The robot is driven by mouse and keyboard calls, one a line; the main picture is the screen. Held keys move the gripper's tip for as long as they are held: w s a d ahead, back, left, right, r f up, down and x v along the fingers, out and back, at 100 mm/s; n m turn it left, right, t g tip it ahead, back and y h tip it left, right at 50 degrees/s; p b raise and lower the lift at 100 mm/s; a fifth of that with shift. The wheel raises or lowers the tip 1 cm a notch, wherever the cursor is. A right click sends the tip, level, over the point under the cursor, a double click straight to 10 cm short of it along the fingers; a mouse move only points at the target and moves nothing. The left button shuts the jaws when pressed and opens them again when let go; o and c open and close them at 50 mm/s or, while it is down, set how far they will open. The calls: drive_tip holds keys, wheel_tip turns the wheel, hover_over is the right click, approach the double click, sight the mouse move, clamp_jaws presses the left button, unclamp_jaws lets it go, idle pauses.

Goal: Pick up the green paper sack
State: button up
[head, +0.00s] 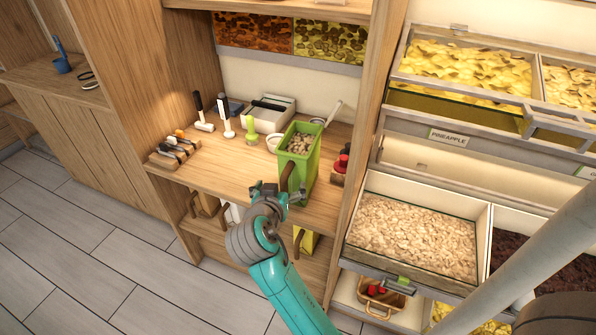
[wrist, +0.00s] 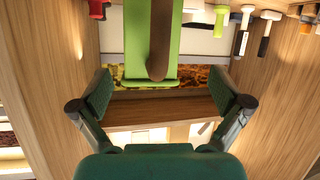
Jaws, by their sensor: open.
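The green paper sack (head: 312,166) stands upright on the wooden shelf counter in the head view, open at the top and filled with beige pieces. A brown strap handle (head: 287,177) hangs on its near face. My gripper (head: 280,193) is in front of the sack's near face, at the counter's front edge. In the wrist view, my gripper (wrist: 158,82) is open and empty, its two fingers spread to either side of the sack (wrist: 136,60) and its brown handle (wrist: 160,40).
A small white bowl (head: 273,143), a light green tool (head: 250,128) and a grey box (head: 268,114) stand left of and behind the sack. Red-topped items (head: 341,164) sit close on its right, beside a wooden upright. More bags sit on the shelf below.

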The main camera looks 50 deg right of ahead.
sight(293, 159)
drive_tip(key=r+m, duration=0.1)
drive_tip(key=d+r+m+g, duration=0.1)
drive_tip(key=r, duration=0.1)
drive_tip(key=r+h, duration=0.1)
drive_tip(key=shift+w+d+r+m+g, duration=0.3)
drive_tip(key=shift+w+d+m+g, duration=0.1)
drive_tip(key=x, duration=0.5)
drive_tip(key=shift+x, duration=2.75)
drive_tip(key=shift+w+r, duration=0.2)
drive_tip(key=shift+r, duration=0.05)
drive_tip(key=c, duration=1.6)
drive_tip(key=shift+o, duration=0.2)
drive_tip(key=shift+r, duration=0.2)
